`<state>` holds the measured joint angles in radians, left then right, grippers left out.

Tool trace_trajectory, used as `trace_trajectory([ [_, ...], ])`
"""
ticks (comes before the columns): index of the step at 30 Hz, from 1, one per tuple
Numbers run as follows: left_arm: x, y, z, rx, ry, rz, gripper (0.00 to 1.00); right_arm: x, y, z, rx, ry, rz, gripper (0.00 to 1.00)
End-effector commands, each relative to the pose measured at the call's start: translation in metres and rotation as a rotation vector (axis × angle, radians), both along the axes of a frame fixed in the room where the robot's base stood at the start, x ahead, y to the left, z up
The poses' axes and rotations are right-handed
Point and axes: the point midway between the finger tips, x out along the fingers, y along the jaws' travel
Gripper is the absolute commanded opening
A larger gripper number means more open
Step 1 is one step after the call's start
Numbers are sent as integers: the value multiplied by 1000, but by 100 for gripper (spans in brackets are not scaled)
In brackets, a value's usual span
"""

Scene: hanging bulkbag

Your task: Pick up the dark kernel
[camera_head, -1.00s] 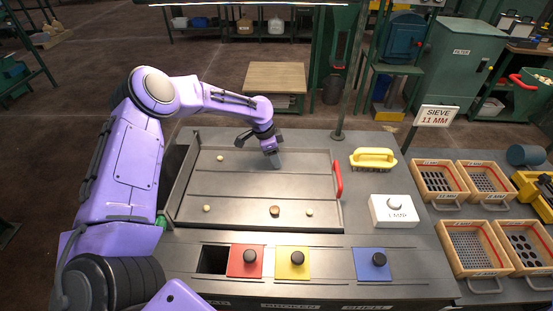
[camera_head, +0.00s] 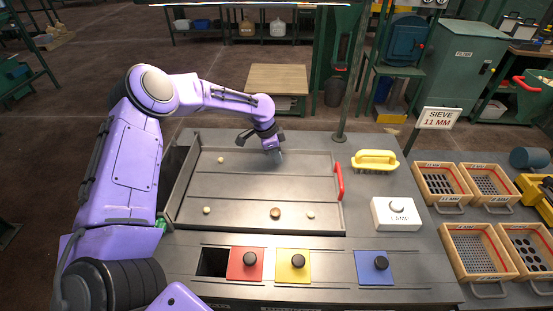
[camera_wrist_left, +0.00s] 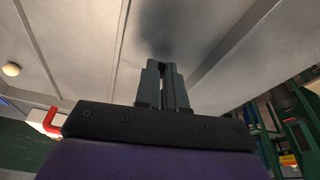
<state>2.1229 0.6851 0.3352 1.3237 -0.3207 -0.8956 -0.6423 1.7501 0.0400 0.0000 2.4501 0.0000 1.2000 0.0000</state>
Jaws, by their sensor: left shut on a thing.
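My left gripper (camera_head: 274,156) hangs above the rear middle of the grey metal tray (camera_head: 235,184), its fingers pointing down. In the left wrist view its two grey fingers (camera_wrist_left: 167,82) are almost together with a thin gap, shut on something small. The dark kernel is hidden at the fingertips, so I cannot make out its shape. A round brown piece (camera_head: 275,213) lies at the tray's front middle. Pale kernels lie at the back left (camera_head: 221,160), front left (camera_head: 207,210) and front right (camera_head: 311,216). My right gripper is not in view.
Red (camera_head: 240,270), yellow (camera_head: 284,271) and blue (camera_head: 365,273) knobbed lids line the front, beside a dark open slot (camera_head: 212,262). A red handle (camera_head: 339,181), yellow brush (camera_head: 375,158) and white lamp box (camera_head: 397,216) stand right. Wooden sieves (camera_head: 436,198) lie farther right.

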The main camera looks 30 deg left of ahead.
Motion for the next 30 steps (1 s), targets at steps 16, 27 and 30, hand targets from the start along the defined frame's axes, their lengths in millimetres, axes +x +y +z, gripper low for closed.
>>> trace_trajectory([
  [16,-93,-56,103,3,-4,-3,0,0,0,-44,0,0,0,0],
  [27,-121,-72,119,0,0,0,0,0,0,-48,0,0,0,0],
  [30,-120,-72,119,0,0,0,0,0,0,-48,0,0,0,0],
])
